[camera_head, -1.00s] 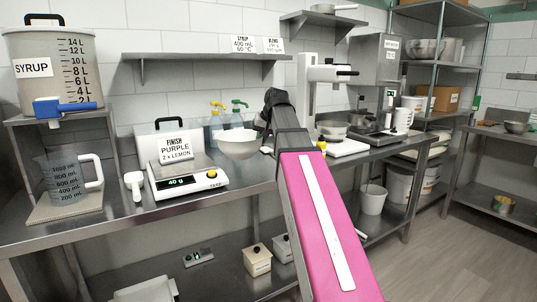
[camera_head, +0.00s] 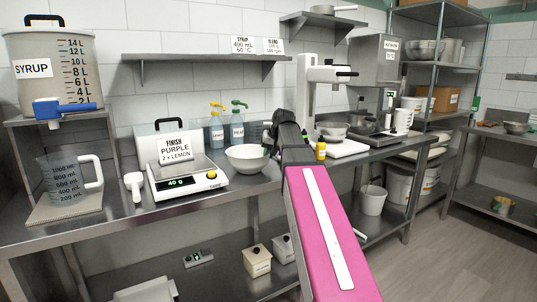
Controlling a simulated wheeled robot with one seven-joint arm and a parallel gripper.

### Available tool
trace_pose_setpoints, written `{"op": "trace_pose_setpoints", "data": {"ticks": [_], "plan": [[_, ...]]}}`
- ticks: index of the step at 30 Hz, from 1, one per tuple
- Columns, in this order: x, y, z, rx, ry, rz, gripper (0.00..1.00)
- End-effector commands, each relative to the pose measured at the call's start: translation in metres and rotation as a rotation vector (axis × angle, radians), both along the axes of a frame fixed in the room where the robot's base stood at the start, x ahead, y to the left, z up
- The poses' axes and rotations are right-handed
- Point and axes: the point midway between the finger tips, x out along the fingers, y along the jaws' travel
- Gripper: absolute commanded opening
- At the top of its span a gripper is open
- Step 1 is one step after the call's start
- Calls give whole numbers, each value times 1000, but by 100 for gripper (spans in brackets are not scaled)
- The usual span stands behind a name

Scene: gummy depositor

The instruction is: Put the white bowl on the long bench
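The white bowl (camera_head: 247,160) is upright on the long metal bench (camera_head: 105,228), just right of the scale. It appears to rest on the bench top. My gripper (camera_head: 268,137) is at the bowl's right rim, at the end of my pink arm. Its fingertips are small and partly hidden by my wrist, so I cannot tell whether they still pinch the rim or stand apart from it.
A small yellow bottle (camera_head: 321,151) and a white board (camera_head: 345,148) are to the right.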

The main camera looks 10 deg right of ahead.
Motion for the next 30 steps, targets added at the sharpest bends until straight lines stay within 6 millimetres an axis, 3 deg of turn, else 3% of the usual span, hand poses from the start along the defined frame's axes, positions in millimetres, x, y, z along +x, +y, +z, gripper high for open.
{"op": "trace_pose_setpoints", "data": {"ticks": [8,9,11,12,23,30], "plan": [[0,0,-2,1,-1,-1,0],[0,0,-3,0,0,0,14],[0,0,-2,0,0,0,34],[0,0,-2,0,0,0,37],[0,0,3,0,0,0,37],[-13,-8,32,0,-2,-1,37]]}}
